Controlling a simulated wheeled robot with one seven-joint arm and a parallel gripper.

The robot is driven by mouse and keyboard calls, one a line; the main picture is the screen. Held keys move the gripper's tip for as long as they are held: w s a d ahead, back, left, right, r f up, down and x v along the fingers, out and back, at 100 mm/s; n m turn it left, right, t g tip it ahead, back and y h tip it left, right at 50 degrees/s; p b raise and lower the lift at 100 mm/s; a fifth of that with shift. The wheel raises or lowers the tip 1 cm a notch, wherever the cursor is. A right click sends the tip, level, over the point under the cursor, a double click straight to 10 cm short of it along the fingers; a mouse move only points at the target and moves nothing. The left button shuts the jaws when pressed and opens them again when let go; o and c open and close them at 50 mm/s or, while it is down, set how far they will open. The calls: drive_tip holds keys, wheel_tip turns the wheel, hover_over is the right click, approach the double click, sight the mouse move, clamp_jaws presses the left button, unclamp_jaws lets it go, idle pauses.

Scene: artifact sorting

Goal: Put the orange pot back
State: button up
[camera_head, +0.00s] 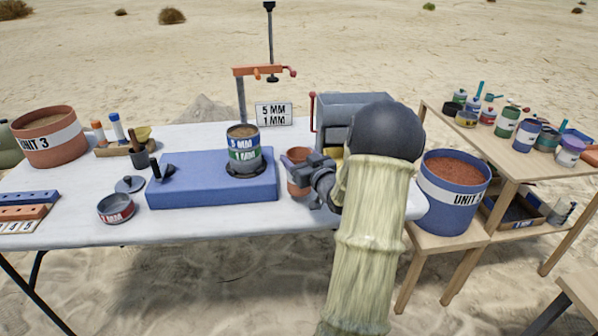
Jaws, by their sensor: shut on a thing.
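The orange pot (297,160) is at the right part of the white table, just right of the blue block. My gripper (312,174) is shut on it from the right side. The pot looks upright; its right side is hidden by my gripper. I cannot tell whether its base touches the table. My arm reaches in from the lower right and hides part of the table's right end.
A blue sieve base (210,190) with stacked sieves (243,148) stands left of the pot. A grey box machine (340,112) stands behind. A blue UNIT 5 bucket (440,200) is right of my arm. The table (215,225) is bare in front.

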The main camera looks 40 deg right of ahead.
drive_tip(key=shift+f+b, duration=0.45)
drive_tip(key=shift+f, duration=1.35)
drive_tip(key=shift+f, duration=0.15)
drive_tip(key=o, duration=1.5)
drive_tip(key=s+a, duration=0.2)
drive_tip(key=s, duration=0.9)
drive_tip(key=shift+s+p, duration=0.3)
drive_tip(key=shift+s, duration=0.1)
drive_tip(key=shift+w, duration=0.1)
